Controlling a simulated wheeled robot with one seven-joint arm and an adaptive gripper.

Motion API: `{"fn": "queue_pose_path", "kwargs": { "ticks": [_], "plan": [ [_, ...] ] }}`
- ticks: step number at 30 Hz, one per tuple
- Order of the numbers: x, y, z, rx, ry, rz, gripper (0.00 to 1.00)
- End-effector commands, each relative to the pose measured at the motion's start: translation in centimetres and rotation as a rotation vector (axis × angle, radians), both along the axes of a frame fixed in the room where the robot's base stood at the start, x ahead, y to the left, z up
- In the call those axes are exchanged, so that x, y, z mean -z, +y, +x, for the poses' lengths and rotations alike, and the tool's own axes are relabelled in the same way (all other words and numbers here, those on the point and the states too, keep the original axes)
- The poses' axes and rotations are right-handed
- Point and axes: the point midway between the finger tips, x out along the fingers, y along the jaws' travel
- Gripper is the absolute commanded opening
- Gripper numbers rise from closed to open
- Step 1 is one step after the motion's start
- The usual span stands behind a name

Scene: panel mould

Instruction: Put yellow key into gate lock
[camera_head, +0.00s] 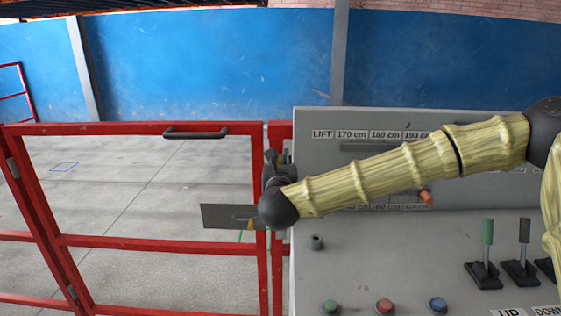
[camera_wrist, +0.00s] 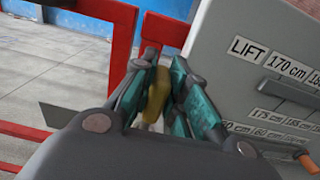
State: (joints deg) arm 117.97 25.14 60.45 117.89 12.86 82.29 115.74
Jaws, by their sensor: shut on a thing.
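The yellow key (camera_wrist: 157,92) is between the teal fingers of my gripper (camera_wrist: 158,74) in the wrist view, and the gripper is shut on it. In the head view my gripper (camera_head: 277,163) is at the red gate's right post, beside the console, and the key cannot be made out in it. The red gate (camera_head: 150,241) fills the left of the head view and looks shut. A grey plate (camera_head: 222,215) shows at the gate's right side, with small yellow and green marks near it. I cannot tell which part is the lock or whether the key touches it.
A grey console (camera_head: 390,245) stands right of the gate, with labels, levers (camera_head: 487,252), coloured buttons (camera_head: 384,306) and an orange knob (camera_head: 426,197). My arm crosses above it. A dark handle (camera_head: 195,133) is on the gate's top rail. Open floor lies behind the gate.

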Motion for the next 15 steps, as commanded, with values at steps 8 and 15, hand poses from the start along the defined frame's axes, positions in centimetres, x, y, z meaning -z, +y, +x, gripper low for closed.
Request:
{"fn": "queue_pose_path", "kwargs": {
  "ticks": [8,15],
  "plan": [
    [0.61,0.0,0.0,0.0,0.0,0.0,0.0],
    [1.05,0.0,0.0,0.0,0.0,0.0,0.0]
  ]
}}
